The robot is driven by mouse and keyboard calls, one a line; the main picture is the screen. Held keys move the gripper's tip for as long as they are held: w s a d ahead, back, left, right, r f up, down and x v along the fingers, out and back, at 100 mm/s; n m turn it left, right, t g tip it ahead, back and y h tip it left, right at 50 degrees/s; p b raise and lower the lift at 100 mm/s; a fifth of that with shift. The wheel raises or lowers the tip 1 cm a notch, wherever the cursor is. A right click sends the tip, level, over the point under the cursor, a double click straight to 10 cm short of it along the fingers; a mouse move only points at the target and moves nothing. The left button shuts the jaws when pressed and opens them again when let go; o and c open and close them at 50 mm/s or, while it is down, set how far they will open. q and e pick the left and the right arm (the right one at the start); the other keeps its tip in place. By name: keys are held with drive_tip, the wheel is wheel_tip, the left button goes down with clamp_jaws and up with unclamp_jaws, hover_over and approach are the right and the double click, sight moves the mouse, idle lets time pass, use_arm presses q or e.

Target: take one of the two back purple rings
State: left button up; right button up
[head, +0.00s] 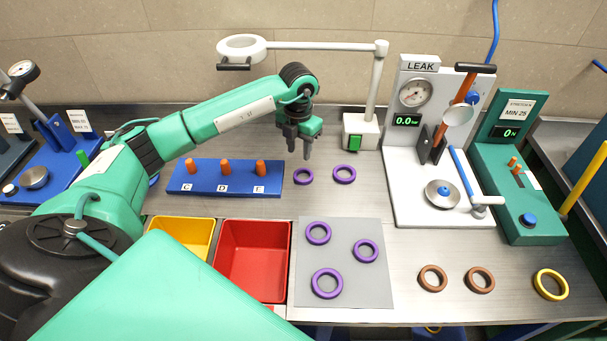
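Two purple rings lie flat on the metal bench at the back: the back left ring (303,176) and the back right ring (344,174). My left gripper (299,154) points down above and just behind the back left ring, with its dark fingers apart and nothing seen between them. It looks clear of the ring, though the exact height is hard to tell. Three more purple rings (318,233) lie on the grey mat (345,223) in front. My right gripper is not in view.
A blue board (213,189) with orange pegs C, D and E stands left of the back rings. Yellow (181,238) and red (252,261) bins sit in front. The lamp base (352,132) and leak tester (415,180) stand to the right. Brown rings (433,278) and a yellow ring (551,284) lie front right.

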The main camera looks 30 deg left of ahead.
sight(297, 171)
use_arm(q)
drive_tip(key=shift+f, duration=0.95)
drive_tip(key=shift+s+a+f+p, duration=0.1)
drive_tip(key=shift+f+p, duration=0.4)
wheel_tip(297, 171, down, 4)
drive_tip(key=shift+s+a+r+p, duration=0.15)
drive_tip(key=shift+r+p, duration=0.1)
drive_tip(key=shift+p, duration=0.6)
drive_tip(key=shift+f, duration=0.55)
drive_tip(key=c, duration=0.7)
clamp_jaws()
